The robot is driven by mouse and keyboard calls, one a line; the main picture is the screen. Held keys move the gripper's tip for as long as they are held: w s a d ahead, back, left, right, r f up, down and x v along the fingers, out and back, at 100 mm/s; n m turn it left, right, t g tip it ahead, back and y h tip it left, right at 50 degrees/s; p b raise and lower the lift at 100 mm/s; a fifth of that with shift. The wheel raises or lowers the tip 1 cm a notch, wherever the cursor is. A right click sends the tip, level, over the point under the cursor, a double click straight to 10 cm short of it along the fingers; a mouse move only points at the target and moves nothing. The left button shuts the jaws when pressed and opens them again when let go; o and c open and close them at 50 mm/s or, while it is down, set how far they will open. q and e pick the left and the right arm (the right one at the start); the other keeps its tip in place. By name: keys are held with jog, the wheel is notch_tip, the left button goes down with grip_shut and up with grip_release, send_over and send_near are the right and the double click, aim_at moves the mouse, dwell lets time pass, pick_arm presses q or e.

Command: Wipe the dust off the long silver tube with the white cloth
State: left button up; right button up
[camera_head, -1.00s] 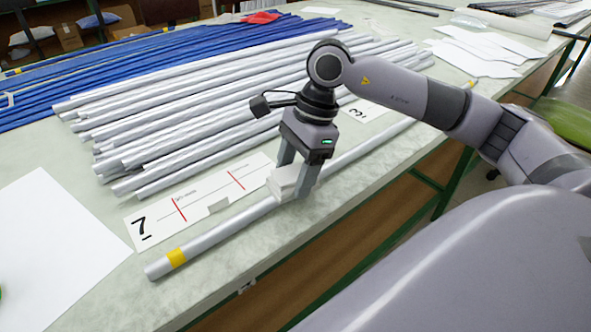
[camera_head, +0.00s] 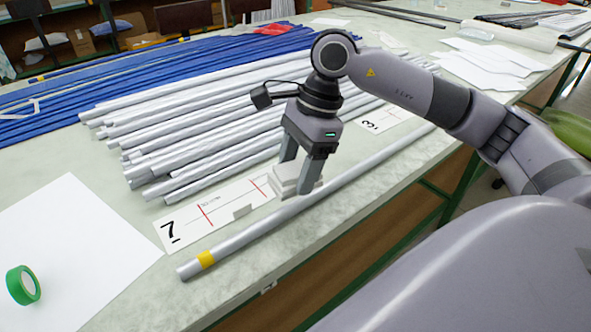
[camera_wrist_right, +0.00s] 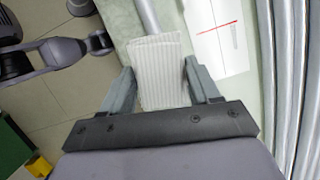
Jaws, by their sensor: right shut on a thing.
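My right gripper (camera_head: 296,186) is shut on the folded white cloth (camera_head: 288,180), which sits on the tube. In the right wrist view the ribbed cloth (camera_wrist_right: 160,72) lies between both fingers, and the tube (camera_wrist_right: 148,15) runs out from beyond it. The cloth hides the tube beneath. I cannot make out dust. At the left of the wrist view is what looks like my left arm; its jaws are not clear.
A label card marked 7 (camera_head: 190,226) lies behind the tube. Several silver tubes (camera_head: 190,135) and blue tubes (camera_head: 150,70) lie farther back. A white sheet (camera_head: 80,240) with a green tape roll (camera_head: 23,285) is at left. The table edge runs close in front.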

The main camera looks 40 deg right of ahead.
jog(key=shift+r+p, duration=0.65)
jog(key=shift+r, duration=0.7)
jog(key=shift+a, duration=0.1)
